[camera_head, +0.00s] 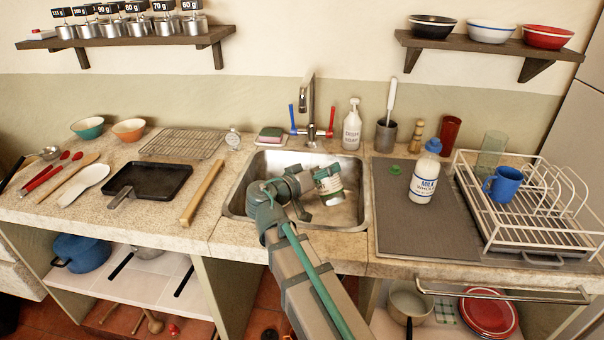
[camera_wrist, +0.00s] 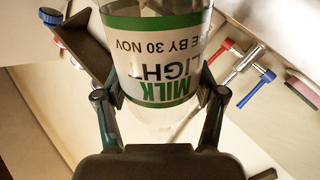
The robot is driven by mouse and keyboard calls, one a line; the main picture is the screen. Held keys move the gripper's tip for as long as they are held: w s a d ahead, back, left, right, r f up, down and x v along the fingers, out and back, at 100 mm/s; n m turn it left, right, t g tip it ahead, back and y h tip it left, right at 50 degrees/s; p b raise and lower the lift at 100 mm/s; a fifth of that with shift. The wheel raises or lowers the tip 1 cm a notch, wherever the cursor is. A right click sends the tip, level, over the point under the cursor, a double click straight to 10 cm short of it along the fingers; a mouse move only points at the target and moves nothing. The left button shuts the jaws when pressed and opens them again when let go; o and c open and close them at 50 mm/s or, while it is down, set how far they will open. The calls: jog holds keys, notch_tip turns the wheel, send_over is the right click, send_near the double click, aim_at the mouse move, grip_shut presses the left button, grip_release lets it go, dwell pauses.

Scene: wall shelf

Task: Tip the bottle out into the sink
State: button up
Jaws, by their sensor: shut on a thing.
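A clear bottle with a white and green "MILK LIGHT" label (camera_head: 329,184) is held over the sink basin (camera_head: 262,172), and its label also fills the upper middle of the wrist view (camera_wrist: 165,58). My gripper (camera_head: 318,186) is shut around it, with a finger on either side in the wrist view (camera_wrist: 163,92). The bottle looks tilted in the head view. Its mouth is not clearly visible, and I cannot tell whether liquid is coming out. The label lettering is upside down in the wrist view.
A faucet (camera_head: 311,108) with blue and red handles stands behind the basin. A blue-capped milk bottle (camera_head: 425,172) and a loose green cap (camera_head: 394,169) are on the grey mat (camera_head: 400,225) at right. A dish rack (camera_head: 530,205) stands beyond.

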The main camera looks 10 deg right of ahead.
aim_at(326, 185)
jog(key=shift+w+a+r+n+p, duration=0.15)
jog(key=shift+n+p, duration=0.35)
jog(key=shift+p, duration=0.55)
jog(key=n+p, duration=0.1)
jog(key=p, duration=0.2)
jog(key=shift+p, duration=0.3)
jog(key=shift+s+d+f+n+g+p, duration=0.1)
jog(key=shift+s+f+n+g+p, duration=0.1)
jog(key=shift+f+n+p, duration=0.35)
jog(key=shift+s+d+f+n+g+p, duration=0.15)
jog(key=shift+f+n+g+p, duration=0.1)
jog(key=shift+f+p, duration=0.5)
jog(key=shift+f, duration=0.1)
jog(key=shift+s+f+n+p, duration=0.15)
jog(key=shift+n+p, duration=0.75)
jog(key=shift+p, duration=1.6)
jog(key=shift+s+f+p, duration=0.1)
jog(key=shift+f+p, duration=0.1)
jog(key=shift+p, duration=0.2)
jog(key=shift+d+f+n+g+p, duration=0.1)
jog(key=shift+f+n+g+p, duration=0.15)
jog(key=shift+f+n+p, duration=0.6)
jog(key=shift+w+a+f+n+g+p, duration=0.3)
jog(key=shift+w+f+n+p, duration=0.4)
jog(key=shift+p, duration=2)
jog(key=shift+w+a+r+n+g+p, duration=0.15)
jog(key=shift+r+n+g+p, duration=0.25)
jog(key=shift+r+n+p, duration=1.05)
